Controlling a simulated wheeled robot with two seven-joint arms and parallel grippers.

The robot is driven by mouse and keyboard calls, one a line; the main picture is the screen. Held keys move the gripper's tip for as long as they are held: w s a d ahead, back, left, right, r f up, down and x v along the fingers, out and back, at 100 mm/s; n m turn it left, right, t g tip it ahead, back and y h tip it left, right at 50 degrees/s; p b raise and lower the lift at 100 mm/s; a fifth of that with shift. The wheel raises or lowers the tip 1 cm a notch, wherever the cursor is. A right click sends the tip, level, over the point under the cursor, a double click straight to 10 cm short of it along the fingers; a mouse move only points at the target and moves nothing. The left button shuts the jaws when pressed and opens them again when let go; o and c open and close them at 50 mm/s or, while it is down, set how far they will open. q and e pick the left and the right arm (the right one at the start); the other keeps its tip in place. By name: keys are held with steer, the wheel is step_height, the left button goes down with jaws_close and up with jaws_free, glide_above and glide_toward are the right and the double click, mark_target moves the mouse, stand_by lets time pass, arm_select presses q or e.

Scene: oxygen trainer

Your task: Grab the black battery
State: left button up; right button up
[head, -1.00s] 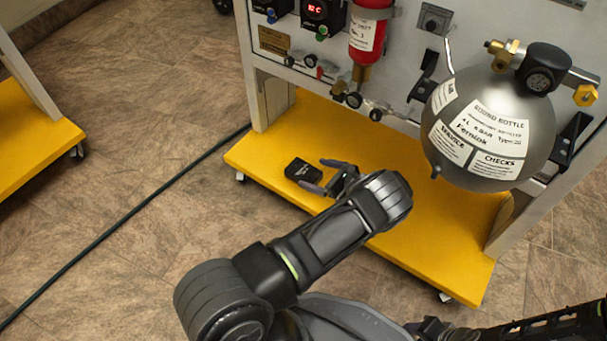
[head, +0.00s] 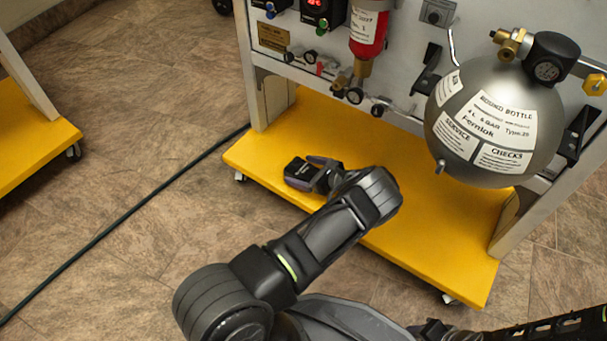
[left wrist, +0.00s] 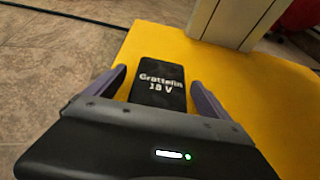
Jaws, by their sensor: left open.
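The black battery (head: 300,170) lies on the yellow base shelf of the trainer stand, near its left front end. In the left wrist view the black battery (left wrist: 158,82) shows white lettering with "18 V" on its top. My left gripper (head: 311,174) is open, with its purple-grey fingers on either side of the battery. In the left wrist view the left gripper (left wrist: 158,80) has one finger close to the battery's left side and the other close to its right side. Whether the fingers touch it is unclear. My right gripper does not show clearly.
The yellow shelf (head: 420,245) is bare to the right of the battery. A grey round bottle (head: 485,130) and a red cylinder (head: 368,30) are mounted on the panel above. A dark cable (head: 130,220) runs over the floor at left.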

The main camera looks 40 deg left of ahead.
mark_target(304, 169)
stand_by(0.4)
arm_select(q)
steer(key=c, duration=1.9)
steer(key=shift+o, duration=0.2)
step_height(304, 169, up, 9)
steer(key=p, duration=0.4)
steer(key=shift+p, duration=0.4)
steer(key=shift+r, duration=0.55)
